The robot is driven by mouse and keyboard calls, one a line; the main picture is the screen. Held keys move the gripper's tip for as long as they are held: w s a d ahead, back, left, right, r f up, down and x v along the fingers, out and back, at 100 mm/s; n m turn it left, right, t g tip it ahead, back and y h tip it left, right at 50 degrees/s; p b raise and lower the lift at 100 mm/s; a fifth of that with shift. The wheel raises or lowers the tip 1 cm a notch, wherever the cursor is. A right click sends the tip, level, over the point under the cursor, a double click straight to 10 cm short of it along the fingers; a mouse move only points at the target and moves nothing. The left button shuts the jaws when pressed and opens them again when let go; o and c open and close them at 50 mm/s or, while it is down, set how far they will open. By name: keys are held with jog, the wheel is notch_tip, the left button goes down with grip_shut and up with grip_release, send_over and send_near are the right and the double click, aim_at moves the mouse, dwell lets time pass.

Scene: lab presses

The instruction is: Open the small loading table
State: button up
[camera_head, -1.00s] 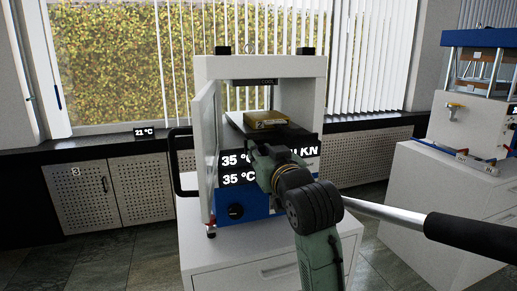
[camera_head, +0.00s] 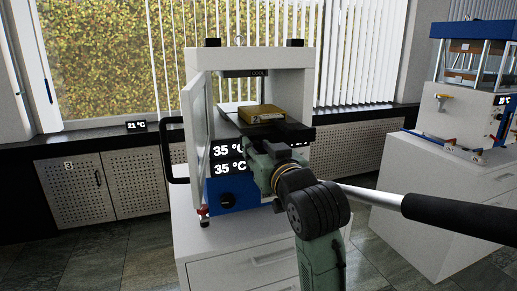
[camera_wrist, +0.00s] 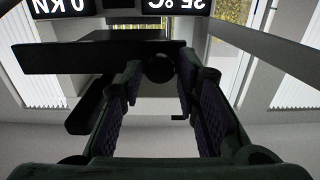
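The press (camera_head: 297,62) stands in the middle of the head view with its glass door (camera_head: 197,140) swung open at the left. Its small loading table (camera_head: 298,132) is a flat black plate that sticks out of the front, with a gold block (camera_head: 262,113) on it. It also shows as a dark plate in the wrist view (camera_wrist: 60,55). My gripper (camera_wrist: 158,80) is at the table's front edge. The arm hides the contact in the head view.
The press stands on a white drawer cabinet (camera_head: 225,268). A second press (camera_head: 455,105) stands on another cabinet at the right. A black-gripped lever (camera_head: 440,212) crosses the right foreground. A windowsill (camera_head: 80,138) runs behind. Floor (camera_head: 100,255) is free at the left.

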jog(key=shift+o, duration=1)
jog(key=shift+w, duration=0.1)
jog(key=v, duration=1.2)
